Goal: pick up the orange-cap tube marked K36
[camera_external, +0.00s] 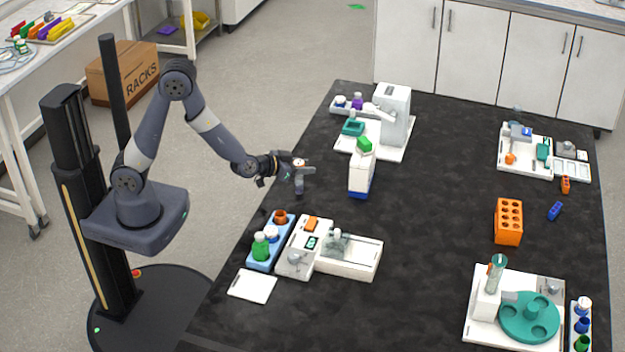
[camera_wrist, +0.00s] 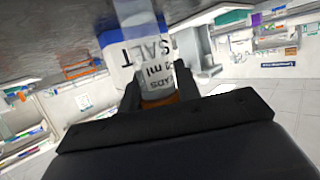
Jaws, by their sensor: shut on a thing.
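My gripper (camera_external: 299,172) is above the left part of the dark bench and shut on a tube. In the wrist view the tube (camera_wrist: 155,80) lies between the fingers, clear at its far end, with a white printed label. In the external view the held tube is too small and covered to make out clearly.
A white and blue container with a green cap (camera_external: 360,176) stands just right of my gripper. Its "SALT" side (camera_wrist: 118,58) shows behind the tube. White devices stand in front (camera_external: 300,258) and behind (camera_external: 393,112). An orange rack (camera_external: 509,222) stands right. The bench middle is clear.

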